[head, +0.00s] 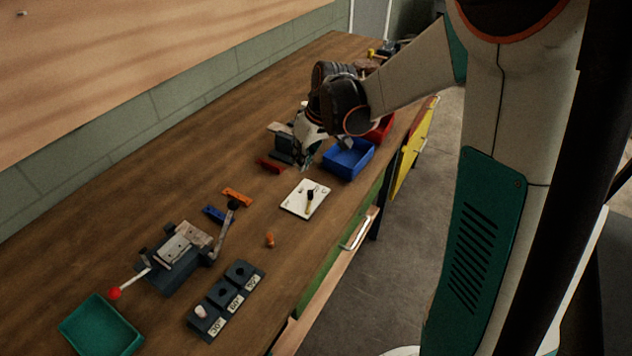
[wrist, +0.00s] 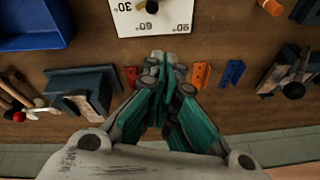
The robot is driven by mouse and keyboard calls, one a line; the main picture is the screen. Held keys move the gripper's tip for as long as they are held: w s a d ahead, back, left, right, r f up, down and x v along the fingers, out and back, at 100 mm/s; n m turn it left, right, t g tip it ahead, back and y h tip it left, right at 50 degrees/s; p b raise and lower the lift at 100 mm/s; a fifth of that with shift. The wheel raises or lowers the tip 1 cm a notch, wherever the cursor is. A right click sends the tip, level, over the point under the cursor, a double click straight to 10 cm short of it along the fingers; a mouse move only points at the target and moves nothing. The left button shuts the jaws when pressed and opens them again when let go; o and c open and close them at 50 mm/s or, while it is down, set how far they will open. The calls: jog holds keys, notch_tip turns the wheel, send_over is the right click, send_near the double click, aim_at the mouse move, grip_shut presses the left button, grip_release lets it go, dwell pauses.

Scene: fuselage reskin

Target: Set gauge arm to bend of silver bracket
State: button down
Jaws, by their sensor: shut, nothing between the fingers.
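The white gauge plate (head: 293,205) lies flat on the bench, marked 30, 60 and 90; it also shows at the top of the wrist view (wrist: 125,22). Its dark and yellowish gauge arm (head: 309,200) is partly cut off in the wrist view. My gripper (head: 304,164) is shut and empty, beyond the gauge in the head view; its teal fingers meet just below the plate in the wrist view (wrist: 162,68). A pale metal piece (head: 182,243) sits in the dark bending tool. A small vise (head: 281,150) stands by my gripper. I cannot tell which piece is the silver bracket.
A blue bin (head: 348,160) and a red bin (head: 382,128) stand near the bench edge. Red (head: 270,166), orange (head: 237,197) and blue (head: 215,215) strips lie nearby. A green tray (head: 100,328), angle blocks (head: 222,294) and an orange peg (head: 270,240) are at the near end.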

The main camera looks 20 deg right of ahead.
aim_at(310, 199)
jog(key=s+d+f+m+p, duration=0.1)
jog(key=s+d+m, duration=0.4)
jog(key=m, duration=1)
jog(key=s+d+m+p, duration=0.1)
jog(key=s+d+m, duration=0.45)
jog(key=m, duration=1.05)
jog(key=shift+n+y, duration=0.3)
jog(key=shift+y, duration=0.1)
jog(key=b+x, duration=0.3)
jog(key=x, duration=0.7)
jog(key=shift+w+f+b, duration=0.25)
jog(key=shift+f+b, duration=0.05)
jog(key=shift+b, duration=0.1)
jog(key=shift+w+a+r, duration=0.25)
jog(key=shift+w+a, duration=0.6)
jog(key=shift+a, duration=0.1)
jog(key=shift+w+a+r+b, duration=0.1)
jog(key=shift+w+a+b, duration=0.25)
jog(key=shift+w+a, duration=0.1)
jog(key=shift+w+a, duration=0.45)
jog(key=shift+w, duration=0.25)
jog(key=shift+s, duration=0.15)
